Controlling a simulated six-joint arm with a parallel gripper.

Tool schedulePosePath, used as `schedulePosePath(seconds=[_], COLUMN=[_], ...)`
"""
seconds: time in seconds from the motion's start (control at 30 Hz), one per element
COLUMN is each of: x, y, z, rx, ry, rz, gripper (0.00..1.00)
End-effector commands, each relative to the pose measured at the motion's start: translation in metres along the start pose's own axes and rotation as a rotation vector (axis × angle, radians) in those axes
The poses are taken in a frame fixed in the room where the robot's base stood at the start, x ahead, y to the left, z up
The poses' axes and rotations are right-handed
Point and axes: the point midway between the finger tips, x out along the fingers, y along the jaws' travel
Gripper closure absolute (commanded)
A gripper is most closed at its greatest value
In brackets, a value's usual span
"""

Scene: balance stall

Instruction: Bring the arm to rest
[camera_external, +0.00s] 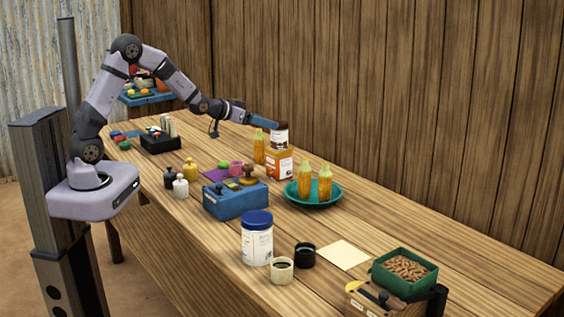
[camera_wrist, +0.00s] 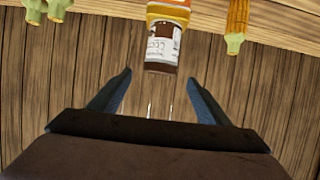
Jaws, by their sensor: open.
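My arm reaches out over the long wooden table, and my gripper (camera_external: 266,122) is near the brown-topped jar (camera_external: 280,136). The jar (camera_wrist: 162,48) shows just beyond the fingertips, upside down in that view. I cannot tell from these views whether a finger touches it.
A corn cob (camera_external: 259,147) stands left of the box. A teal plate (camera_external: 336,197) holds two more cobs. A blue box (camera_external: 222,204), a blue-lidded tub (camera_external: 257,238) and a green tray (camera_external: 378,277) stand nearer. The plank wall (camera_external: 400,90) is behind the table.

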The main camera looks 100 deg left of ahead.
Motion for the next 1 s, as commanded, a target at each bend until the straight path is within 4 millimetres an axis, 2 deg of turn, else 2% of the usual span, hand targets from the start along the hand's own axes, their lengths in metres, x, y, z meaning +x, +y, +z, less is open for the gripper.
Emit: schedulePosePath(seconds=[0.17, 0.27, 0.37, 0.5, 0.57, 0.7, 0.83, 0.9, 1.0], x=[-0.011, -0.029, -0.058, -0.112, -0.138, -0.204, -0.271, -0.303, -0.34], y=[0.027, 0.06, 0.102, 0.155, 0.173, 0.206, 0.218, 0.215, 0.204], z=[0.009, 0.025, 0.049, 0.09, 0.108, 0.152, 0.198, 0.219, 0.242], rx=[-0.002, -0.003, 0.0, 0.019, 0.035, 0.113, 0.265, 0.363, 0.497], ry=[-0.059, -0.141, -0.254, -0.433, -0.508, -0.684, -0.847, -0.922, -1.007], rz=[0.031, 0.07, 0.12, 0.195, 0.225, 0.3, 0.374, 0.405, 0.436], gripper=[0.29, 0.29, 0.29, 0.29, 0.29, 0.29, 0.29, 0.29, 0.29])
